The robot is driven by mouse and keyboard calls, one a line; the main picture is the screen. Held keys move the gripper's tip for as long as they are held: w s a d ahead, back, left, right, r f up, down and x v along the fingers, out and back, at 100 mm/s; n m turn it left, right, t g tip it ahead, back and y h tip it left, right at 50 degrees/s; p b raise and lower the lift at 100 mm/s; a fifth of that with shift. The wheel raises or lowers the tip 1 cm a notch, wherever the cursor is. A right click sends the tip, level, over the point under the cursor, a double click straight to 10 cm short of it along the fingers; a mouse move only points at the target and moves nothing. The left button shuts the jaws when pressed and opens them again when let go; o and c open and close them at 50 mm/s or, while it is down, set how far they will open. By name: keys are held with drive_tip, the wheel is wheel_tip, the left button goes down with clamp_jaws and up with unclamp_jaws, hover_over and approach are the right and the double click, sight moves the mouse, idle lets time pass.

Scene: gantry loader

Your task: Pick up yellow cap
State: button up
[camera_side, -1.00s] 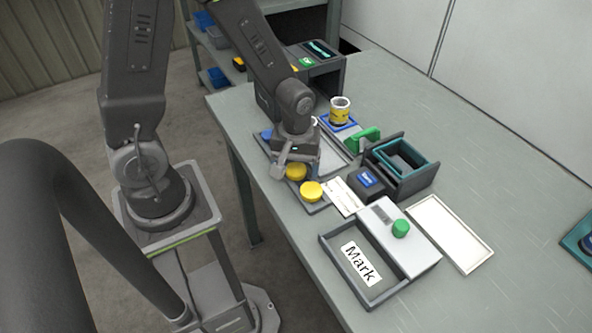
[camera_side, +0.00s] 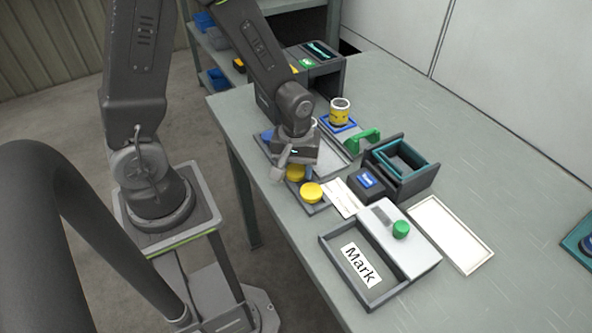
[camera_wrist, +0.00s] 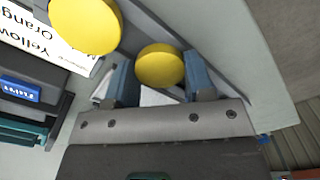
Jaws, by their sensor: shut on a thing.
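Two round yellow caps sit at the near end of a dark tray. One yellow cap (camera_side: 296,173) is right under my gripper (camera_side: 298,172), partly hidden by it in the side view. In the wrist view this cap (camera_wrist: 160,66) is between the two blue-grey fingers of my gripper (camera_wrist: 161,79), which is shut on it. The other yellow cap (camera_side: 312,192) lies beside it, closer to the side camera, and shows at the upper left of the wrist view (camera_wrist: 86,24). Any gap under the held cap is hidden.
A white label card (camera_side: 342,198) lies beside the caps. An open box marked Mark (camera_side: 326,252), a grey unit with a green knob (camera_side: 401,229), a dark teal-lined bin (camera_side: 428,179) and a green block (camera_side: 370,137) stand nearby. The right side of the table is mostly clear.

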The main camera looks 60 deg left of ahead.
sight(297, 170)
drive_tip(key=shift+r, duration=0.15)
drive_tip(key=shift+r, duration=0.55)
wheel_tip(297, 170, up, 2)
drive_tip(key=shift+r, duration=0.25)
drive_tip(key=s+a+r, duration=0.5)
drive_tip(key=a+r, duration=0.2)
drive_tip(key=a, duration=0.3)
drive_tip(key=w+r, duration=0.2)
drive_tip(key=w, duration=2.2)
drive_tip(key=shift+a+f, duration=0.2)
drive_tip(key=shift+f, duration=1.05)
drive_tip(key=shift+a+f, duration=0.15)
drive_tip(key=shift+f, duration=1.1)
drive_tip(key=shift+f, duration=0.35)
